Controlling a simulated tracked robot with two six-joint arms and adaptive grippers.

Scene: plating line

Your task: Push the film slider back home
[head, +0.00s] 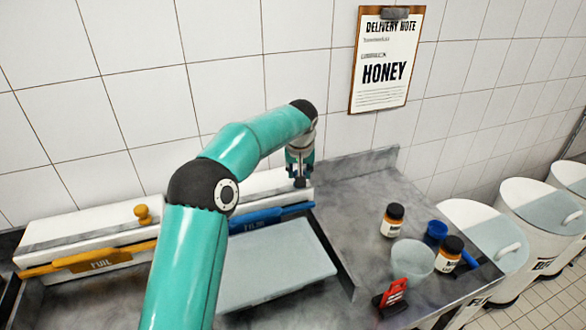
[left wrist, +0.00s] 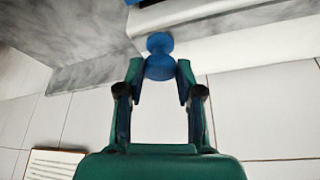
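The film dispenser is a white box (head: 268,186) with a blue front bar (head: 262,217) labelled FILM, against the tiled wall. My left gripper (head: 300,182) is over the right end of this box, pointing down. In the left wrist view a blue slider knob (left wrist: 159,67) is at the fingertips, between the two fingers of my left gripper (left wrist: 160,75). The fingers are apart, one on each side of the knob; I cannot tell whether either touches it. The gripper hides the knob in the head view. My right gripper is not in view.
A white foil box (head: 50,230) with a yellow knob (head: 142,214) is at left. A pale board (head: 275,268) lies in front of the film box. Jars (head: 392,221), a clear cup (head: 412,259) and a red-and-black item (head: 391,296) stand at right. White bins (head: 484,231) are beyond.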

